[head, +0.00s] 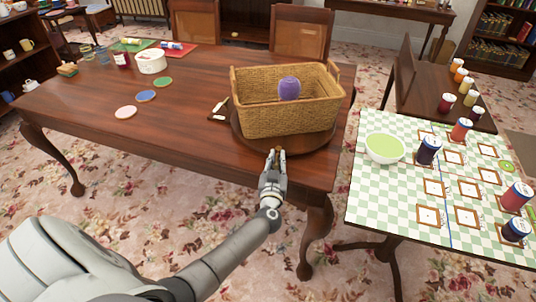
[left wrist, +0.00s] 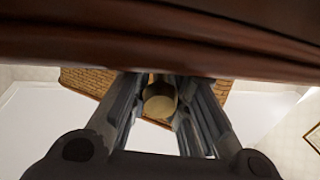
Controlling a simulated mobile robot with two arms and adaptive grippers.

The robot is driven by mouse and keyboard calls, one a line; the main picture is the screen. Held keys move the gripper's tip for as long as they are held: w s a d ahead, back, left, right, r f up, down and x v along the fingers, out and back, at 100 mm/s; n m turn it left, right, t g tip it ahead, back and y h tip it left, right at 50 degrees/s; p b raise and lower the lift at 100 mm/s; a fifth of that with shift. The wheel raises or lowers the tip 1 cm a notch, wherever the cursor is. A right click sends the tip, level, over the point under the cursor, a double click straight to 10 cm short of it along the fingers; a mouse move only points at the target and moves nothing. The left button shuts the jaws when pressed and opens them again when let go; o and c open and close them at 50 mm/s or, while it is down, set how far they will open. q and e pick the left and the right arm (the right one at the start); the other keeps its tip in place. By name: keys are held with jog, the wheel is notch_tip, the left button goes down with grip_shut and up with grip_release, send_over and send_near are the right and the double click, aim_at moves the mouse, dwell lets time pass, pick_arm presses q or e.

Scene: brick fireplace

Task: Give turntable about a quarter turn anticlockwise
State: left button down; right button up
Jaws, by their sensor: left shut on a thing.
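The turntable (head: 318,143) is a dark brown round board on the wooden table, near its right front corner. A wicker basket (head: 290,122) stands on it and hides most of its top; the basket also shows in the left wrist view (left wrist: 82,80). A purple round thing (head: 289,88) shows inside the basket. My left gripper (head: 275,156) is at the turntable's near edge, shut on a small brass-coloured knob (left wrist: 160,99). How the knob joins the turntable is hidden. My right gripper is not in view.
A small light-coloured item (head: 220,105) lies just left of the turntable. Coasters (head: 126,112) and a white tub (head: 151,61) are farther left. A checked table (head: 400,205) with a bowl and jars stands at right. The front left of the wooden table is clear.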

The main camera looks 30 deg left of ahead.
aim_at(286, 153)
pick_arm(q)
jog(key=w+d+n+y, duration=0.1)
jog(key=d+g+y, duration=0.1)
jog(key=shift+w+d+r+n, duration=0.15)
jog(key=shift+w+d+n, duration=0.2)
jog(key=shift+w+n, duration=0.05)
jog(key=shift+w+d+r+n+g+y, duration=0.1)
jog(key=shift+w+d+n+g+y, duration=0.35)
jog(key=shift+d+g+y, duration=0.2)
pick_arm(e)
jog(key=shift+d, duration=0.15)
